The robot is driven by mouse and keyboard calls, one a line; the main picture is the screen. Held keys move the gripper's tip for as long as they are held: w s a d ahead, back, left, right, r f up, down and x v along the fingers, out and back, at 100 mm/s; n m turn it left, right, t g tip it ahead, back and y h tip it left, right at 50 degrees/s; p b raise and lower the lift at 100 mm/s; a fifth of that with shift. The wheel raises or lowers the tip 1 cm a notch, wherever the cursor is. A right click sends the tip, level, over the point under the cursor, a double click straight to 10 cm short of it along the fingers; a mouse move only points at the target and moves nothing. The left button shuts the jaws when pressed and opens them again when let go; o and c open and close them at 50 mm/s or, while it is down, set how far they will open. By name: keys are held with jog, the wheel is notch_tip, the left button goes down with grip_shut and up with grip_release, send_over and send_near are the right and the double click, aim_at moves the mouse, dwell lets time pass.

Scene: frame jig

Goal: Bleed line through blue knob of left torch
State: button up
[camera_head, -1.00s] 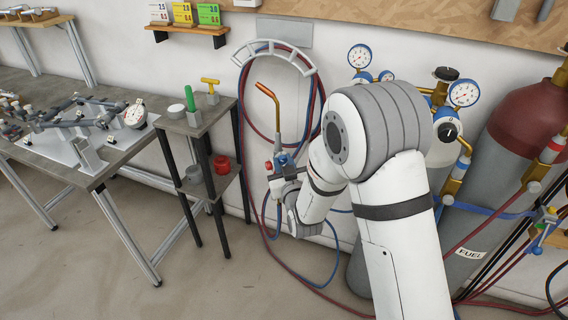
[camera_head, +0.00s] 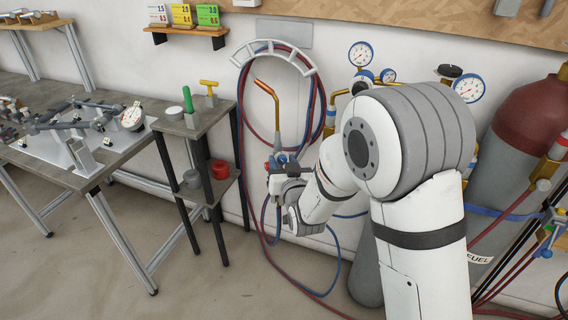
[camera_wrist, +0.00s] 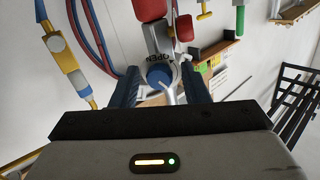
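The left torch (camera_head: 277,110) stands against the wall, its copper tip bent up and to the left. Blue and red fittings show at its body, just above my gripper (camera_head: 291,196). In the wrist view, the blue knob (camera_wrist: 160,76) faces the camera, with an "OPEN" marking above it. My gripper (camera_wrist: 161,90) has one dark finger on each side of the knob. Slim gaps show between fingers and knob, so it looks open and not clamped. A thin grey part crosses the knob's right side. Red parts (camera_wrist: 150,9) of the torch lie above it.
A hose rack (camera_head: 272,45) with red and blue hoses hangs behind the torch. A small stand (camera_head: 215,118) with tools is to the left. Gas cylinders (camera_head: 535,120) with gauges stand to the right. Hoses trail across the floor below.

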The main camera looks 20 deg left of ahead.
jog(key=shift+o, duration=0.3)
jog(key=b+v, duration=0.1)
jog(key=v, duration=0.6)
jog(key=shift+s+d, duration=0.2)
jog(key=shift+s, duration=0.15)
jog(key=w+a+b, duration=0.1)
jog(key=w, duration=0.1)
jog(key=w+a+n+b, duration=0.1)
jog(key=w+b, duration=0.1)
jog(key=w+a+n+y+b, duration=0.1)
jog(key=b, duration=0.1)
jog(key=shift+w+a, duration=0.15)
jog(key=shift+w, duration=0.25)
